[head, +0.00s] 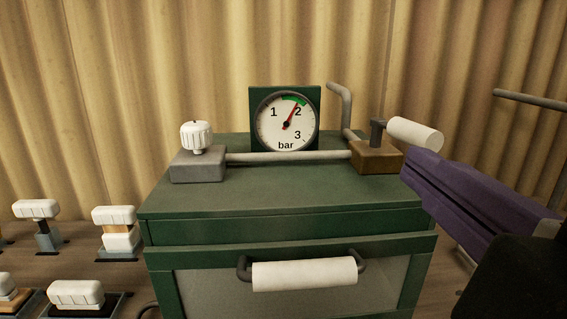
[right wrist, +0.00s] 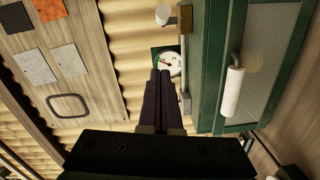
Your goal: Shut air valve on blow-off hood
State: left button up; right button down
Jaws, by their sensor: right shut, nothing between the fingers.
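The blow-off hood is a green cabinet (head: 200,208) in the middle of the head view. At the right of its top sits a brown valve block (head: 376,158) with a dark stem and a white lever handle (head: 415,134) sticking out to the right. The white handle also shows in the right wrist view (right wrist: 163,14). My right gripper (head: 412,165), with purple fingers, is shut and empty just below and right of the handle; I cannot tell whether they touch. Its fingertips show in the right wrist view (right wrist: 163,72). My left gripper is not in view.
A round gauge (head: 270,125) stands behind the pipe (head: 290,157), its red needle near 2 bar. A white knob (head: 196,137) sits on a grey block at left. A white bar handle (head: 305,273) crosses the front. Several white-topped switches stand at lower left.

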jog(key=p, duration=0.2)
send_near(399, 139)
jog(key=w+a+r, duration=0.2)
jog(key=w+a, duration=0.2)
jog(key=a, duration=0.1)
jog(key=d, duration=0.1)
jog(key=w+d, duration=0.1)
jog(key=d+f+p, duration=0.1)
jog(key=d, duration=0.1)
jog(key=shift+w, duration=0.25)
jog(key=shift+d+n+y+p, duration=0.3)
jog(key=shift+n+y+p, duration=0.15)
jog(key=shift+y, duration=0.25)
